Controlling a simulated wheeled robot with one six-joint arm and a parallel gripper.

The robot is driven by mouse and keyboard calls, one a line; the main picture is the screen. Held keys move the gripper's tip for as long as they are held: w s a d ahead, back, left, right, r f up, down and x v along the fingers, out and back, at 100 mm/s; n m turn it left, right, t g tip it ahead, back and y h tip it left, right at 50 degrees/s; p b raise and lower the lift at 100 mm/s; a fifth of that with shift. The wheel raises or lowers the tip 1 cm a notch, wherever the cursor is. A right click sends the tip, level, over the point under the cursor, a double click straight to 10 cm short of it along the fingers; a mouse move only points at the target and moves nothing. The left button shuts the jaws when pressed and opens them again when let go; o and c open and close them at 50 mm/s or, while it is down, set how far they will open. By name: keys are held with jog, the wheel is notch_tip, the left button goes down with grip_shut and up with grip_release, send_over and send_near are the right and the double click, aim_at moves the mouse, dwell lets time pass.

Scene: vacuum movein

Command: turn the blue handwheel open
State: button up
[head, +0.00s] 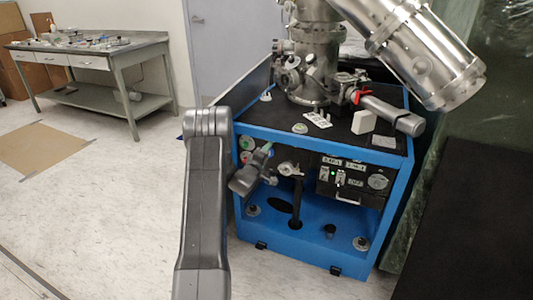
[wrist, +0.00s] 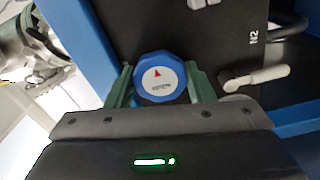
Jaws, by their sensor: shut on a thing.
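The blue handwheel (wrist: 159,77) faces me in the wrist view, a round scalloped knob with a white centre disc, a red arrow and small lettering too blurred to read. My gripper (wrist: 160,88) has its two green fingers on the left and right sides of the wheel, shut on its rim. The red arrow points roughly upward in the picture. In the head view my gripper (head: 266,151) reaches the front left of the blue-framed cabinet (head: 310,251). I cannot make out the handwheel there.
A white lever (wrist: 255,78) sits right of the wheel, close to my right finger, by an "N2" label. Steel vacuum chambers (head: 318,45) stand on the cabinet. A workbench (head: 88,60) is at the far left. The floor left of the cabinet is mostly clear.

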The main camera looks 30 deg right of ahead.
dwell(0.3)
jog(key=o, duration=1)
jog(key=shift+c, duration=0.2)
